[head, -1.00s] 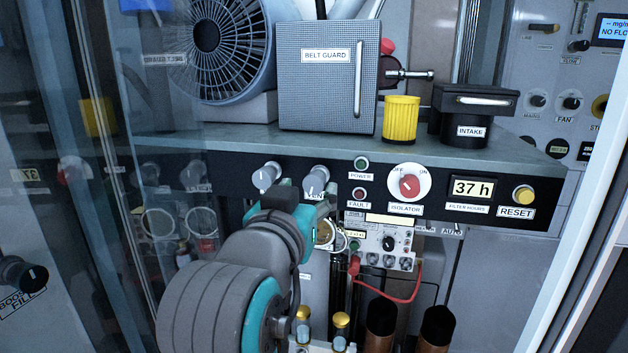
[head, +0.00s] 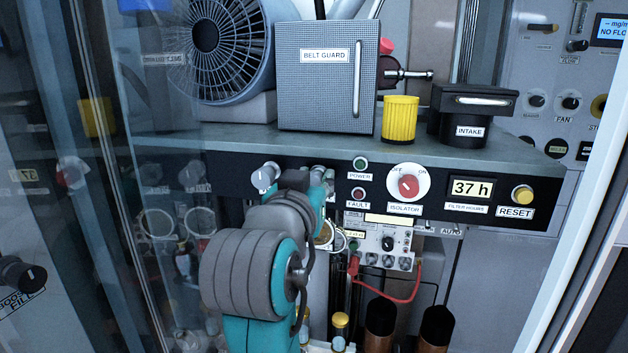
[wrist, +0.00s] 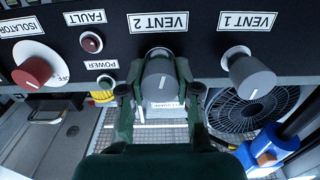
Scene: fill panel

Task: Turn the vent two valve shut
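The vent two knob (wrist: 160,72) is a grey round knob with a pale pointer line, below the upside-down VENT 2 label in the wrist view. Its line runs nearly straight up and down there. My gripper (wrist: 160,88) has one dark green finger on each side of the knob, very close to it. I cannot tell whether the fingers touch it. In the head view my gripper (head: 318,180) is at the panel, and my wrist and fingers hide most of the knob.
The vent one knob (head: 265,178) is just left of my gripper. The power light (head: 361,163), fault light (head: 358,194) and red isolator knob (head: 408,185) are to the right. A shelf (head: 330,146) juts out above, carrying the belt guard box (head: 325,85).

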